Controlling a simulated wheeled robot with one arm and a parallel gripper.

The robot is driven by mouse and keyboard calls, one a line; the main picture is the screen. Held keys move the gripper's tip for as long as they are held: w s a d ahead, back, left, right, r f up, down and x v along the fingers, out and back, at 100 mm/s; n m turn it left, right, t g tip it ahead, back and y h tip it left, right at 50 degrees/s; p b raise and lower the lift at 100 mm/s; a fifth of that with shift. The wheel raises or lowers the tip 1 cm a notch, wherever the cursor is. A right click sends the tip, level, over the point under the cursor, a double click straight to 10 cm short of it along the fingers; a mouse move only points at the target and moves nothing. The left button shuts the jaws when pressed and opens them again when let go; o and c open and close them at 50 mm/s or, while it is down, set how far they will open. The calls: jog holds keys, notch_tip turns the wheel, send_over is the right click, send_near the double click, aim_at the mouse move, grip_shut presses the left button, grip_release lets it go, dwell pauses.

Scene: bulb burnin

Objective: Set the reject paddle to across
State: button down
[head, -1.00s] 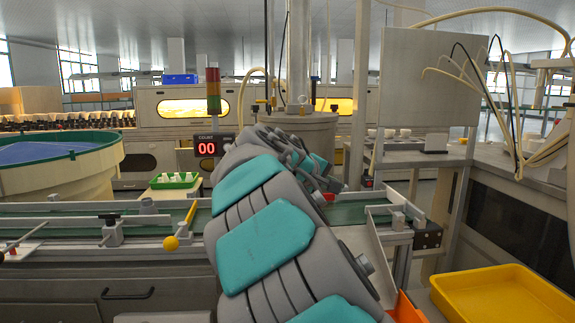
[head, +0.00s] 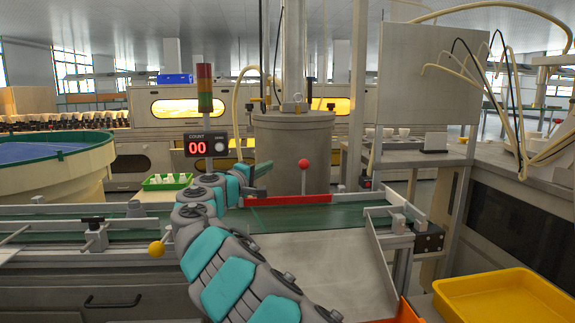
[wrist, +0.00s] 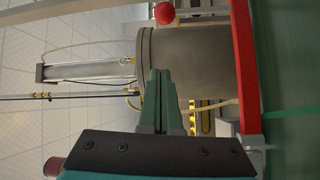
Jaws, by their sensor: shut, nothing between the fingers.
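The reject paddle appears to be the red bar (head: 290,200) lying lengthwise along the far edge of the green belt (head: 300,217). A red ball knob (head: 304,163) stands on a thin post at the bar. In the wrist view the red bar (wrist: 243,70) runs down the right side, with the red knob (wrist: 164,13) at the top. My gripper (head: 262,180) is above the belt's far side, left of the knob and apart from it. Its green fingers (wrist: 157,100) are shut together and empty in the wrist view.
A yellow ball knob (head: 156,249) is at the belt's near side, left of my arm. A counter (head: 207,145) reads 00 beside a green tray (head: 167,181). A grey drum (head: 293,150) stands behind the red bar. A yellow tray (head: 460,302) is at the front right.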

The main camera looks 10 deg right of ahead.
jog(key=shift+w+d, duration=0.1)
jog(key=w+d+p, duration=0.1)
jog(key=w+d, duration=0.3)
jog(key=d, duration=0.4)
jog(key=shift+w+p, duration=0.2)
jog(key=shift+p, duration=0.1)
dwell(1.0)
dwell(0.4)
